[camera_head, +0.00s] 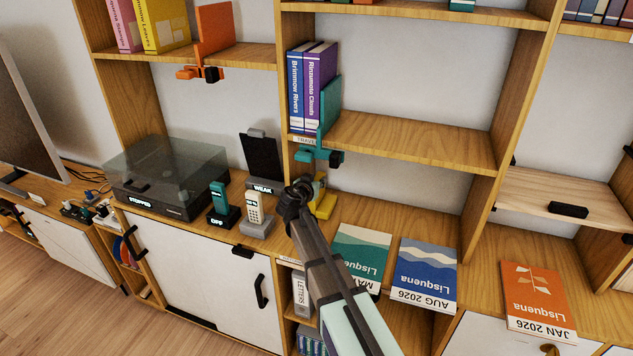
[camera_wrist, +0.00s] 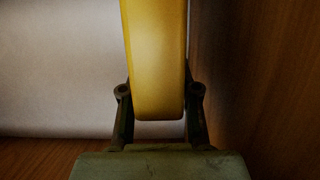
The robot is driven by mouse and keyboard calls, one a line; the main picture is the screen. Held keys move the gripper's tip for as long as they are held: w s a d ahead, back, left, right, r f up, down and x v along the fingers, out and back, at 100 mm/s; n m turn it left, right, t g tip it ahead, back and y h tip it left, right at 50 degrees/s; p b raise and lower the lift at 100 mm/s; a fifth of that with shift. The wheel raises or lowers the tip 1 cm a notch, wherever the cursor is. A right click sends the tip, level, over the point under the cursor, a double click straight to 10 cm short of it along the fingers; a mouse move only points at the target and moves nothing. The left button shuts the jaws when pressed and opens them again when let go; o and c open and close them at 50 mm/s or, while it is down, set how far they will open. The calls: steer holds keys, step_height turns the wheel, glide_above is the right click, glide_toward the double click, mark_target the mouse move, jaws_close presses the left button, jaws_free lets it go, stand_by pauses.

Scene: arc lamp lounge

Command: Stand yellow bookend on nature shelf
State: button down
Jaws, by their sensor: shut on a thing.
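The yellow bookend (camera_head: 325,206) is mostly hidden behind my gripper (camera_head: 300,192) in the head view, just above the lower counter beside an upright wooden divider. In the wrist view, a rounded yellow part (camera_wrist: 157,65) of it stands between the two fingers of my gripper (camera_wrist: 160,100), which is shut on it. I cannot tell whether its base touches the counter. No label reading "nature" is legible. The upper left shelf (camera_head: 245,55) holds a pink book, a yellow book (camera_head: 160,25) and an orange bookend (camera_head: 215,28).
The middle shelf (camera_head: 420,138) holds blue and purple books and a teal bookend (camera_head: 330,107), with bare room to their right. A turntable (camera_head: 170,175), phones and a dark stand (camera_head: 262,158) are left of my gripper. Calendars (camera_head: 425,272) lie to the right.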

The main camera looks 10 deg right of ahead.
steer(key=c, duration=0.9)
jaws_free()
steer(key=shift+o, duration=0.3)
steer(key=shift+r+p, duration=0.15)
steer(key=shift+p, duration=0.15)
steer(key=b+v, duration=0.2)
steer(key=v, duration=1)
steer(key=shift+b, duration=0.4)
steer(key=shift+s, duration=0.1)
